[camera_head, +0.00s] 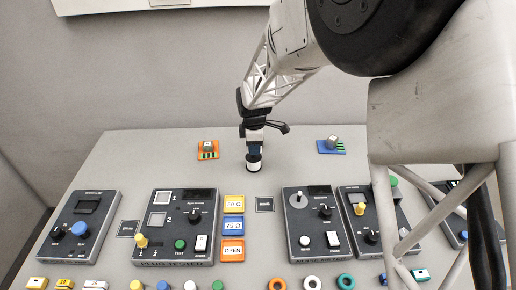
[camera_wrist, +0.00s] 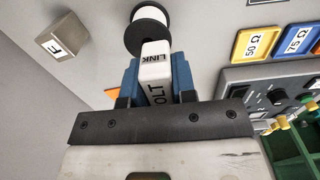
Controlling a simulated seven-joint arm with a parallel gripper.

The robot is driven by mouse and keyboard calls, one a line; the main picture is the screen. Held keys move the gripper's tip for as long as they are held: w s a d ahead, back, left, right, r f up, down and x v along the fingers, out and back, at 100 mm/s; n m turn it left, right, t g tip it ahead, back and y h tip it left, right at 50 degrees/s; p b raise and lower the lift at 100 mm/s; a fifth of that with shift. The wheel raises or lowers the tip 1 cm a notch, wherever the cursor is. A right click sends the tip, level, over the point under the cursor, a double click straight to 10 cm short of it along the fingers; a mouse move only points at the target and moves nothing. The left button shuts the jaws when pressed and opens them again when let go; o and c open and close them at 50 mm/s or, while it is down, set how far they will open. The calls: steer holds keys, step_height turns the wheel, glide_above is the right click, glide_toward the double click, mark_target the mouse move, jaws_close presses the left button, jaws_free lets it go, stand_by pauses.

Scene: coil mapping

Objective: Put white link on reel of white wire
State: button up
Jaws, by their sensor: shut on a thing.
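The white link (camera_wrist: 155,52), lettered "LINK", is between the blue fingers of my gripper (camera_wrist: 156,74) in the wrist view. My gripper is shut on it. The reel of white wire (camera_wrist: 150,13), white with a black flange, is just beyond the link's far end. That end overlaps the flange's near edge in the picture; I cannot tell whether they touch. In the head view my gripper (camera_head: 254,146) points down right above the reel (camera_head: 254,160), which stands on the table behind the panels. The link cannot be made out there.
A block marked "F" (camera_wrist: 62,46) is left of the reel in the wrist view. Dark control panels (camera_head: 174,227) fill the front.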

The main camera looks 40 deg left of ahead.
mark_target(253, 157)
steer(key=shift+w+a, duration=0.45)
steer(key=shift+a, duration=0.25)
steer(key=shift+f, duration=0.1)
steer(key=shift+f, duration=1.75)
steer(key=o, duration=0.9)
steer(key=shift+f, duration=0.15)
step_height(253, 157, up, 12)
steer(key=shift+r, duration=0.2)
